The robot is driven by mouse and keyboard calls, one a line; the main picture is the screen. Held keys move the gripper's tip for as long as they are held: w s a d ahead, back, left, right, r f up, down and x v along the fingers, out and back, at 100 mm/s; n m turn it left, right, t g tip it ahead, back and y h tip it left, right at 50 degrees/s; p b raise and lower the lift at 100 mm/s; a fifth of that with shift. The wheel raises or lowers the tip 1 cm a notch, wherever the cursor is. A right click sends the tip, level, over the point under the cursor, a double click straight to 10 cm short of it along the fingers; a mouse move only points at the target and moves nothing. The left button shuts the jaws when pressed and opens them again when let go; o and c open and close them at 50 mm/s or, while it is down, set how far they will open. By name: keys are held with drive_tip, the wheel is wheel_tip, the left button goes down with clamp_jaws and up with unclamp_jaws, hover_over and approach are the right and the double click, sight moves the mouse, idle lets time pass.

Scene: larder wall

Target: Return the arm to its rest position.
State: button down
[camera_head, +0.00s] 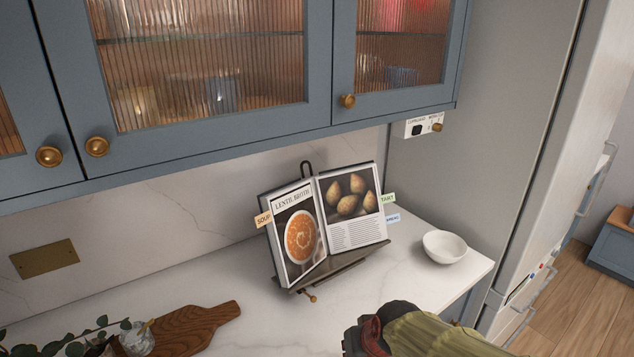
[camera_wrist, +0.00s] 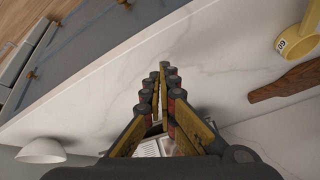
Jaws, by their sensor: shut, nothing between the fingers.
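My gripper (camera_wrist: 164,72) is shut and empty in the wrist view, its fingers close together over the white marble counter (camera_wrist: 115,85). In the head view, part of my olive arm (camera_head: 430,335) with a dark and red end shows at the bottom edge, in front of the counter. The fingertips cannot be made out there. Nothing is held.
An open cookbook (camera_head: 352,205) stands on a dark stand, with a white bowl (camera_head: 444,247) to its right. A wooden board (camera_head: 195,325) lies at left. Blue glass-fronted cupboards (camera_head: 210,130) hang above. A yellow measuring cup (camera_wrist: 298,42) shows in the wrist view.

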drive_tip(key=s+d+r+h, duration=0.1)
drive_tip(key=s+d+r, duration=0.4)
drive_tip(key=s, duration=0.3)
drive_tip(key=s+d+r+m+h, duration=0.1)
drive_tip(key=s+d+r, duration=0.5)
drive_tip(key=s+r, duration=0.1)
drive_tip(key=shift+s+r, duration=0.2)
drive_tip(key=shift+s, duration=0.6)
drive_tip(key=c, duration=2.6)
unclamp_jaws()
